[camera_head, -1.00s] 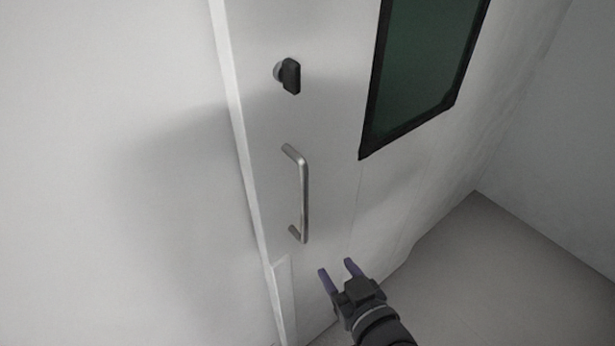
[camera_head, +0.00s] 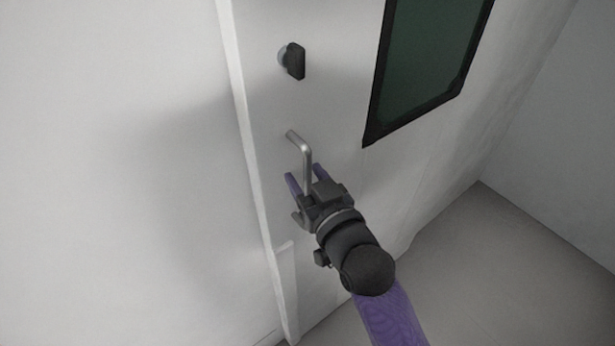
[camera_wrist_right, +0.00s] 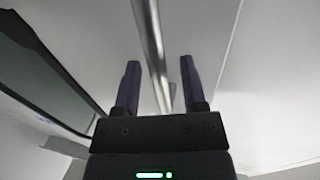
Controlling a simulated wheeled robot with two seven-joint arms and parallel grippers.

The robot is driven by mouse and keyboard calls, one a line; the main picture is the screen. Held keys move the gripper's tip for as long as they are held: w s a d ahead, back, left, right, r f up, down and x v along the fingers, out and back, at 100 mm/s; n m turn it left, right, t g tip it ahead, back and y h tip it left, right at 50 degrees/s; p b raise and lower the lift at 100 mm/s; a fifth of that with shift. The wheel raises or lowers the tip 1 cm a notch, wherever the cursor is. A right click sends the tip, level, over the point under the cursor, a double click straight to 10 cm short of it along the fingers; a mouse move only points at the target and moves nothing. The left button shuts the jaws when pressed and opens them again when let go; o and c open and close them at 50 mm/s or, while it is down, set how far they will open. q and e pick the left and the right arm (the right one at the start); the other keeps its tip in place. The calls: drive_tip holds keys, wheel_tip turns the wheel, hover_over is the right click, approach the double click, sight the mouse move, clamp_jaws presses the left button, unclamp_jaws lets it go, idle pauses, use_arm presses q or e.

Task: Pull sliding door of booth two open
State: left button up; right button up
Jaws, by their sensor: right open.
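The white sliding door (camera_head: 340,100) carries a metal bar handle (camera_head: 304,160), upright, with its lower part hidden behind my right gripper. My right gripper (camera_head: 305,178) is open at the handle, one purple finger on each side of the bar. In the right wrist view the bar (camera_wrist_right: 150,45) runs between the two open fingers (camera_wrist_right: 159,75), nearer the left one in the upper part. I cannot tell whether a finger touches it. A black latch knob (camera_head: 293,61) sits on the door above the handle. My left gripper is not in view.
A dark green window (camera_head: 425,65) with a black frame is set in the door to the right of the handle. A plain white wall (camera_head: 110,180) lies to the left of the door's edge. Grey floor (camera_head: 500,270) is clear at the lower right.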

clamp_jaws()
idle(1.0)
